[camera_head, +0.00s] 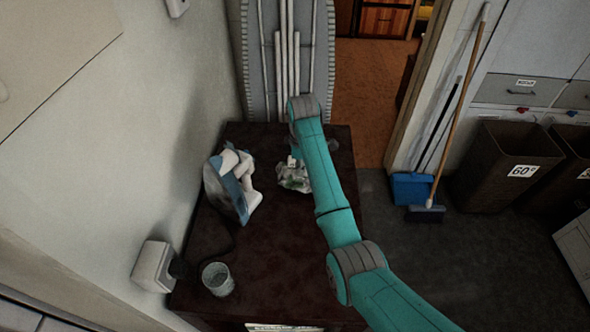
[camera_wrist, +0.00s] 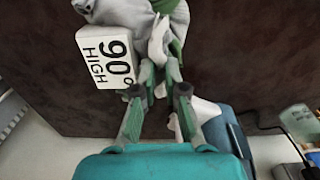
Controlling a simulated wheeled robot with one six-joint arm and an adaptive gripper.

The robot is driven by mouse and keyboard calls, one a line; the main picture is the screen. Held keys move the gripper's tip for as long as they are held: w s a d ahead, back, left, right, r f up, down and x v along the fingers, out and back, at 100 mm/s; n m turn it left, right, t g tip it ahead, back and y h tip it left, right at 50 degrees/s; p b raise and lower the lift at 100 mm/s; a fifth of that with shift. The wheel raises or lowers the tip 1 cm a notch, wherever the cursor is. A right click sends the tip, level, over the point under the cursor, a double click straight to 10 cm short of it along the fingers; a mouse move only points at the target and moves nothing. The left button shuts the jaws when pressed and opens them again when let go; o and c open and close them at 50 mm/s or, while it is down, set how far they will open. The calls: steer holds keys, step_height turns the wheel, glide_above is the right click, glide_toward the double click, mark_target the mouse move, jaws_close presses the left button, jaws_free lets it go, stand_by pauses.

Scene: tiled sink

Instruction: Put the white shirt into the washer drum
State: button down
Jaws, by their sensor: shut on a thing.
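A crumpled whitish-grey cloth with green parts (camera_head: 293,178) lies on or just above the dark brown top; it looks like the white shirt. It also shows at the top of the wrist view (camera_wrist: 120,12). A white tag reading "90° HIGH" (camera_wrist: 107,57) is against it; whether it is attached I cannot tell. My gripper (camera_wrist: 160,72) is shut on a pale fold of the cloth. In the head view my gripper (camera_head: 298,158) is partly hidden by my teal arm. No washer drum is in view.
A blue-and-white iron (camera_head: 232,185) stands left of the cloth on the dark brown top (camera_head: 270,245). A glass (camera_head: 218,278) is near its front. An ironing board (camera_head: 262,60) leans behind. At right are a broom (camera_head: 460,105), a blue dustpan (camera_head: 410,188) and a "60°" basket (camera_head: 500,165).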

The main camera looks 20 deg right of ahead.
steer(key=shift+f, duration=0.8)
steer(key=c, duration=1.2)
jaws_free()
steer(key=shift+f, duration=0.1)
